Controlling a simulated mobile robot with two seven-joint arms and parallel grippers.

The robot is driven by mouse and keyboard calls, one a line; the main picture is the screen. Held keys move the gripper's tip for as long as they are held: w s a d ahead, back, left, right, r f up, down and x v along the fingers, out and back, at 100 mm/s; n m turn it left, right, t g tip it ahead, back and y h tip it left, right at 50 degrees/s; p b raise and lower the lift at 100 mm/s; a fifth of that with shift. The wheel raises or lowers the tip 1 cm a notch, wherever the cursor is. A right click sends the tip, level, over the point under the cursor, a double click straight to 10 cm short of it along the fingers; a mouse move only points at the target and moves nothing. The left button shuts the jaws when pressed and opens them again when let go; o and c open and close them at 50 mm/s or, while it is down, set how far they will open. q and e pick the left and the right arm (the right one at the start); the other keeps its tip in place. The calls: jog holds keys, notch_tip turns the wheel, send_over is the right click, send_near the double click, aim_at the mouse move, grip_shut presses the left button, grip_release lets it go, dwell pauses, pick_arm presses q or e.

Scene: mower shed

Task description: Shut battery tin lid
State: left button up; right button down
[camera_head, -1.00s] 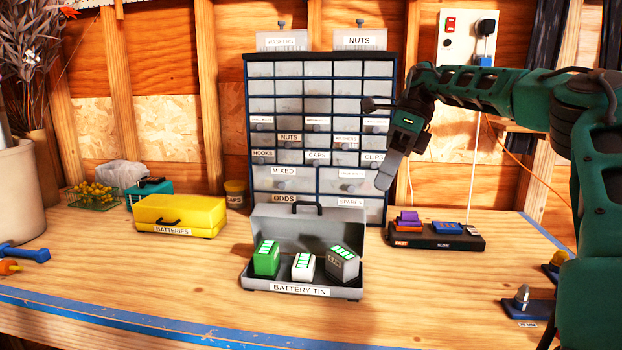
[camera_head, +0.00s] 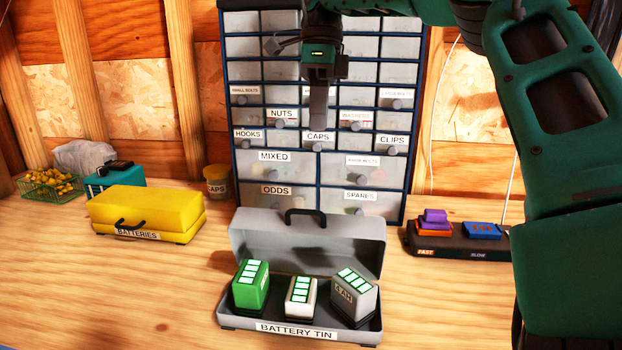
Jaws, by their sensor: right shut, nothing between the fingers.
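The grey battery tin (camera_head: 295,331) stands on the bench with its lid (camera_head: 307,240) open, tilted up at the back with a black handle on its top edge. Inside the tin stand a green battery (camera_head: 251,288), a white battery (camera_head: 299,298) and a grey battery (camera_head: 352,297). My right gripper (camera_head: 318,135) is shut and empty, pointing down in front of the drawer cabinet, above and apart from the lid's handle. My left gripper is not in view.
A drawer cabinet (camera_head: 318,182) stands behind the tin. A yellow batteries case (camera_head: 145,208) is at the left, with a teal box (camera_head: 113,179) behind it. A charger (camera_head: 456,243) is at the right. Bench on the tin's left is clear.

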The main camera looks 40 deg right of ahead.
jog(key=b, duration=0.2)
send_over(312, 219)
jog(key=w+d, duration=0.1)
jog(key=f, duration=1)
jog(key=shift+d+f, duration=0.2)
jog(key=shift+s+a+f, duration=0.3)
jog(key=shift+s+a, duration=0.15)
jog(key=shift+a, duration=0.25)
